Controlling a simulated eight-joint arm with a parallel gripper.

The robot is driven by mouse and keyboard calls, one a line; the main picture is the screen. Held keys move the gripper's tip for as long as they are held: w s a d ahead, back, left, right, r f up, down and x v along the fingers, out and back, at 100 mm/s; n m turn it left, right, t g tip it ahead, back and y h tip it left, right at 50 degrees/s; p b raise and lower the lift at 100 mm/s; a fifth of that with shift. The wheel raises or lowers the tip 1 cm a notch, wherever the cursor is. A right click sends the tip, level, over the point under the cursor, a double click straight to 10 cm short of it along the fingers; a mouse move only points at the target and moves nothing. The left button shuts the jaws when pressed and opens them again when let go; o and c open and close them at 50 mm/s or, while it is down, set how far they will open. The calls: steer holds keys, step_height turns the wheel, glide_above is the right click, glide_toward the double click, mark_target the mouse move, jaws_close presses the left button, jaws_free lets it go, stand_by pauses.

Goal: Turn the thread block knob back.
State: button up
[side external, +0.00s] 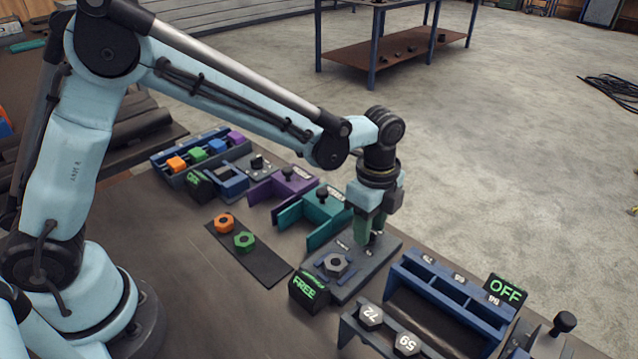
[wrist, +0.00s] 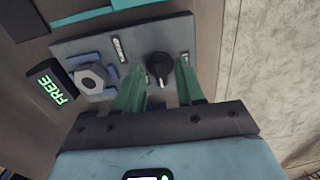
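The thread block is a grey plate (side external: 345,279) on the bench, also in the wrist view (wrist: 110,52). A grey hex nut (side external: 335,264) sits at its near end, between blue jaws, and shows in the wrist view (wrist: 90,78). The black thread block knob (wrist: 159,68) stands at the other end, its white mark toward my gripper in the wrist view. My gripper (wrist: 160,76) points down over the knob, its green fingers apart on either side of it. I cannot tell whether they touch it. In the side view my gripper (side external: 370,236) largely hides the knob.
A black sign reading FREE (side external: 309,291) stands beside the plate. A teal bracket (side external: 315,215) is behind it. A blue numbered rack (side external: 450,290) and a sign reading OFF (side external: 505,290) are to the right. A dark mat (side external: 262,266) holds orange and green nuts.

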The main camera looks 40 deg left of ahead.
steer(key=shift+c, duration=0.4)
jaws_close()
steer(key=shift+n, duration=0.3)
steer(key=n, duration=0.9)
stand_by(0.3)
steer(key=shift+o, duration=0.4)
jaws_free()
